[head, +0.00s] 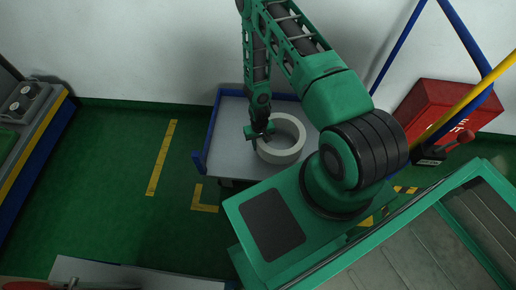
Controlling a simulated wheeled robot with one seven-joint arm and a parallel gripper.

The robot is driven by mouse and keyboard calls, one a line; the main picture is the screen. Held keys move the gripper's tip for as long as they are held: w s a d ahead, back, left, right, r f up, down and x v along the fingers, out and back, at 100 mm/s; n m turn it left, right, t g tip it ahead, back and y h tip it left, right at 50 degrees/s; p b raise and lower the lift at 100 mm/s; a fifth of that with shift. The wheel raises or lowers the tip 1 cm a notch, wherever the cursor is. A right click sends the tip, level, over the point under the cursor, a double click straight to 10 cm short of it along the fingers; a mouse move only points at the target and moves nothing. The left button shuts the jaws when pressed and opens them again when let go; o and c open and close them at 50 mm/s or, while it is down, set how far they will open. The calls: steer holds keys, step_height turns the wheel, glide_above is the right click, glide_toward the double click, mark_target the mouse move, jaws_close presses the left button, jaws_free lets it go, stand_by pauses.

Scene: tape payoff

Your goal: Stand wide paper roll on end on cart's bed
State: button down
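The wide paper roll (283,156) is a pale ring at the right part of the cart's bed in the head view. Its round opening faces up, so it is on end. Whether its lower edge touches the bed or hangs just above it is hard to tell. The cart's bed (225,150) is a grey surface with blue edges. My gripper (267,132) points down at the left wall of the roll, against or over its rim. The fingertips are small and dark and partly hidden, so I cannot tell whether they clasp the wall.
A red box (434,108) and blue and yellow rails stand at the right. A machine with a blue and yellow edge (35,135) stands at the left. Yellow floor marks (162,158) lie on the open green floor left of the cart. A white wall is behind.

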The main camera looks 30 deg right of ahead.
steer(key=shift+f, duration=1.55)
steer(key=c, duration=1.4)
jaws_free()
steer(key=shift+c, duration=0.2)
step_height(320, 180, up, 12)
steer(key=shift+r, duration=0.1)
